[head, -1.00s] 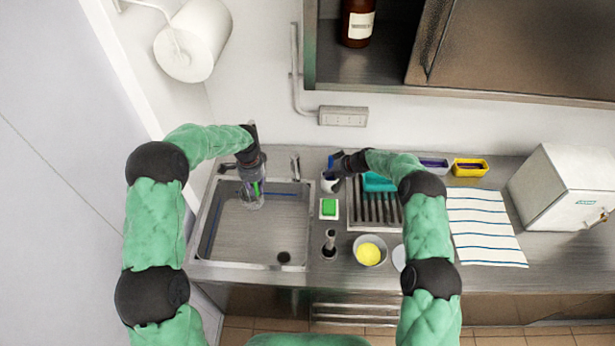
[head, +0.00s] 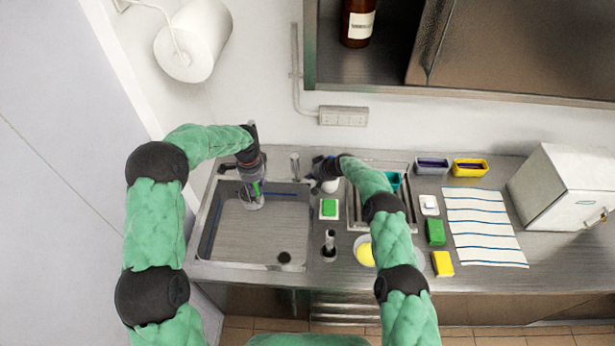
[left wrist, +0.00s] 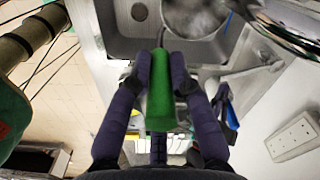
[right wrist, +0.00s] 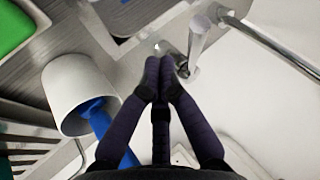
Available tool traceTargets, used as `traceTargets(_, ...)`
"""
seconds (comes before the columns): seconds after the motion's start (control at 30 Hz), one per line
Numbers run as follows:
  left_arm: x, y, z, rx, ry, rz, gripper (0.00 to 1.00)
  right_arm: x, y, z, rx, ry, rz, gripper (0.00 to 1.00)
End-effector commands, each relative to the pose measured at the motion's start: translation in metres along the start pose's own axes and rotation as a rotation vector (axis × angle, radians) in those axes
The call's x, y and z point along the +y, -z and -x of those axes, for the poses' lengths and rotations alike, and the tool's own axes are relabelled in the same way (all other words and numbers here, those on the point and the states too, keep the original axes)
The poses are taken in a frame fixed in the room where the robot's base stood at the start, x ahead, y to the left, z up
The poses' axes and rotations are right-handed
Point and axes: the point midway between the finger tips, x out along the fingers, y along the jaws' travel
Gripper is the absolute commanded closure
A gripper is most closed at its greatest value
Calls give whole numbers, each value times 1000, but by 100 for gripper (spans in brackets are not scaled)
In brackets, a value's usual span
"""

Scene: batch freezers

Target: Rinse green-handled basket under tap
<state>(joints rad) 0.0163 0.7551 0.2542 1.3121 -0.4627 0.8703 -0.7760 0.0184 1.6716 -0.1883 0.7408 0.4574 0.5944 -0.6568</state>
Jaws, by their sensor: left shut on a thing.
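My left gripper (head: 252,180) is over the back of the sink (head: 207,228). In the left wrist view it is shut on the green handle (left wrist: 161,95) of the basket. The basket's round end (left wrist: 197,14) lies beyond the handle, over the sink; it looks pale and blurred. The tap's chrome spout (left wrist: 285,28) shows at upper right there. My right gripper (head: 314,172) is near the tap's upright body (head: 295,165). In the right wrist view its fingertips (right wrist: 157,70) are together, empty, just left of the tap body (right wrist: 199,40). Contact is unclear.
A white cup (right wrist: 75,88) holding a blue-handled tool (right wrist: 98,115) stands close beside my right gripper. A green block (head: 329,207) sits right of the sink. A drainer (head: 351,215), bowl (head: 367,252), sponges (head: 435,232) and striped towel (head: 482,225) lie further right.

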Motion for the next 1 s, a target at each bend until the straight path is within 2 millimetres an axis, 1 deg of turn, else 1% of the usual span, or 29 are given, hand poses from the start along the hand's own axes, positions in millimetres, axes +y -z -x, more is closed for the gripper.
traceTargets(0.03,0,0,0,0,1,0,100,-5,-1,-2,-3,1,0,100)
traceTargets(0.2,0,0,0,0,1,0,100,-11,0,-4,-2,0,0,100)
traceTargets(0.53,0,0,0,0,1,0,100,-12,0,-5,-2,0,-1,100)
traceTargets(0.63,0,0,0,0,1,0,100,-15,-1,-6,3,-7,-12,100)
traceTargets(0.83,0,0,0,0,1,0,100,-27,-4,-11,37,-42,-70,100)
traceTargets(1.0,0,0,0,0,1,0,100,-38,-5,-16,44,-49,-80,100)
